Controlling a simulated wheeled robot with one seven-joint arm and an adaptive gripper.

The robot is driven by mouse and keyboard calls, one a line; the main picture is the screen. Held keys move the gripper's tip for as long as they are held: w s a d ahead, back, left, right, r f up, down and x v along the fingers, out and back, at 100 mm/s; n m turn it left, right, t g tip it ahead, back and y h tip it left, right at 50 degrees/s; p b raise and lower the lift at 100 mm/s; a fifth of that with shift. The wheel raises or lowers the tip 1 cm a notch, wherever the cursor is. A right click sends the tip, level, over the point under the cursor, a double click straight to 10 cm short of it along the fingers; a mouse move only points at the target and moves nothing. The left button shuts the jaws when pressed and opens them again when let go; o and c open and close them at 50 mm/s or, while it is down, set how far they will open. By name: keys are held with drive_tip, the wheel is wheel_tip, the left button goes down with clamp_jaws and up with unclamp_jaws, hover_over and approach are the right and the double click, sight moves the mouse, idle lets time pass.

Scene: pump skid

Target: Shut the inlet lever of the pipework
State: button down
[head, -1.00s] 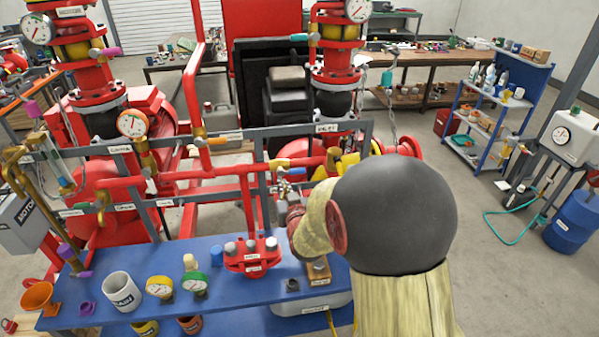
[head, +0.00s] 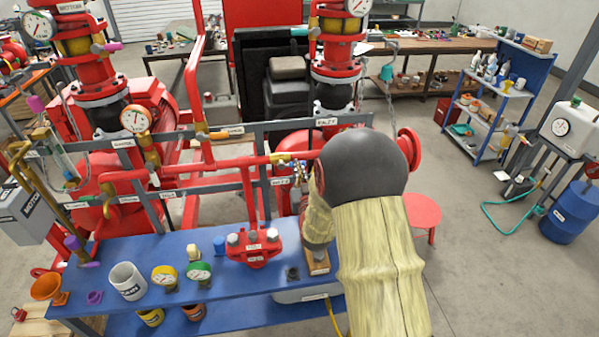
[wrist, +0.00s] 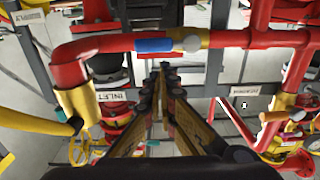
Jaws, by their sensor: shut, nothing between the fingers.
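In the wrist view the yellow lever (wrist: 35,117) sits on a brass valve body (wrist: 77,103) beside the INLET label (wrist: 48,97). The lever points to the left, roughly across the valve body. My gripper (wrist: 165,84) is shut and empty, to the right of this valve and apart from the lever. In the head view the INLET label (head: 327,121) shows on the grey frame. My own arm hides the inlet lever and most of my gripper there.
A blue lever (wrist: 154,45) lies along the red pipe (wrist: 100,45) beyond my fingertips. Another label (wrist: 243,90) and red pipes stand at the right. In the head view, a blue bench (head: 215,312) with mugs and gauges is in front of the pipework.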

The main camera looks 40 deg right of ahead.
drive_tip(key=shift+p+x, duration=0.9)
drive_tip(key=shift+x, duration=2.35)
drive_tip(key=shift+s+d+f, duration=0.1)
drive_tip(key=shift+d+f, duration=0.05)
drive_tip(key=shift+f, duration=0.3)
drive_tip(key=shift+s+d+f, duration=0.1)
drive_tip(key=shift+d+f, duration=0.05)
drive_tip(key=shift+f, duration=0.35)
drive_tip(key=shift+d+f, duration=0.1)
drive_tip(key=shift+f, duration=1.25)
wheel_tip(320, 180, down, 4)
drive_tip(key=w+a+b, duration=0.2)
drive_tip(key=a+b, duration=0.1)
drive_tip(key=b, duration=0.4)
drive_tip(key=s+d+b+v, duration=0.1)
drive_tip(key=v, duration=0.8)
drive_tip(key=shift+d+b, duration=0.3)
drive_tip(key=shift+b, duration=0.05)
drive_tip(key=shift+s, duration=0.15)
